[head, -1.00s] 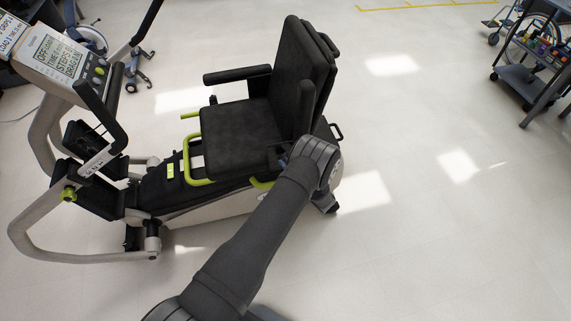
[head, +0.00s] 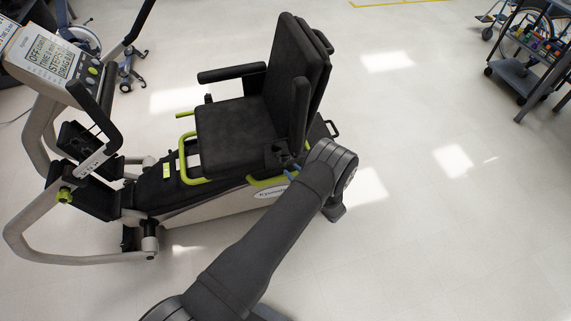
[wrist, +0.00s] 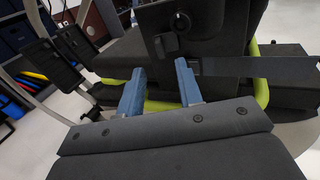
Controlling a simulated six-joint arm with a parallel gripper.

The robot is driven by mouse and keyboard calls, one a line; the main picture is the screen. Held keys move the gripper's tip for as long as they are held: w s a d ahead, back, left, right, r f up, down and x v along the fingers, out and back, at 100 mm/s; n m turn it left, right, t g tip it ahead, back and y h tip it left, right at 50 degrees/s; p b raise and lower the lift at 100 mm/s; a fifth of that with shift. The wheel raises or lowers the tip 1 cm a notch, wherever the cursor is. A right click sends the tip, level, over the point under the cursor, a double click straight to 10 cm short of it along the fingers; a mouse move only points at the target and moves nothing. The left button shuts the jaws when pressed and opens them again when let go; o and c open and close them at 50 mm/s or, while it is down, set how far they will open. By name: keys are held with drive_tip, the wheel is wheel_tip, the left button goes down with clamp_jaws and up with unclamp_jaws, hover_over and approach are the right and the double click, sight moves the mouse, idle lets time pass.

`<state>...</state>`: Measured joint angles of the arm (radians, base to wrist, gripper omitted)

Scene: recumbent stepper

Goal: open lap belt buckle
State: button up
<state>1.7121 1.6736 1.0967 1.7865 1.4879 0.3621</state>
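The black seat (head: 235,135) of the stepper shows in the head view with its back and both armrests. My gripper (wrist: 160,88) is open in the wrist view, its two blue fingers apart with nothing between them. They point at the near side of the seat. A dark flat strap (wrist: 260,67) runs right from beside the right fingertip. A small dark piece (wrist: 160,45) stands beyond the gap between the fingers. I cannot tell which of these is the lap belt buckle. In the head view my arm hides most of the gripper; a bit of blue finger shows by the seat.
Yellow-green tube frames (head: 184,158) surround the seat base. The console (head: 52,50) and handlebars stand at the left. A dark cart (head: 530,70) is at the far right. The floor right of the seat is clear.

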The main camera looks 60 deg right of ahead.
drive_tip(key=v, duration=1)
drive_tip(key=shift+s, duration=0.3)
drive_tip(key=shift+a, duration=0.1)
drive_tip(key=o, duration=0.4)
drive_tip(key=shift+w, duration=0.1)
drive_tip(key=shift+c, duration=0.2)
drive_tip(key=n+g+h, duration=0.4)
drive_tip(key=n+h, duration=0.2)
drive_tip(key=n, duration=0.7)
approach(280, 160)
drive_tip(key=x, duration=0.9)
drive_tip(key=shift+w, duration=0.2)
drive_tip(key=shift+c, duration=0.4)
drive_tip(key=c, duration=0.8)
